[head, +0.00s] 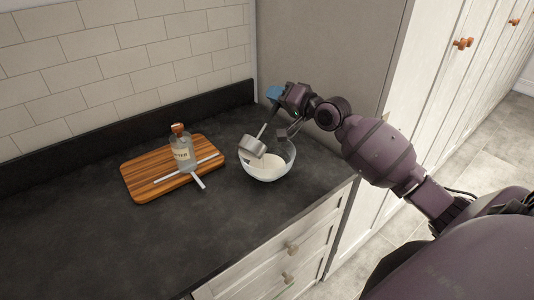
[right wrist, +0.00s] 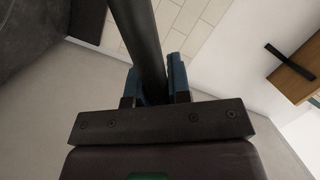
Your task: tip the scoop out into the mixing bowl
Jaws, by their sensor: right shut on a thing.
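The scoop's metal cup (head: 252,147) is tilted at the left side of the glass mixing bowl (head: 286,170), over its rim. I cannot tell whether the cup touches the rim or still holds anything. White, powdery-looking contents lie in the bottom of the bowl. My right gripper (head: 273,94), with blue fingertips, is shut on the scoop's handle above the bowl. In the right wrist view the dark handle (right wrist: 140,40) runs between the blue fingers (right wrist: 155,80); the cup is out of that view. My left gripper is not in view.
A wooden board (head: 143,187) left of the bowl carries a corked, labelled glass bottle (head: 182,150) and a light, thin utensil (head: 198,180) whose end overhangs the board. A tall panel (head: 320,50) stands behind my right arm. The dark counter (head: 190,240) is clear in front.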

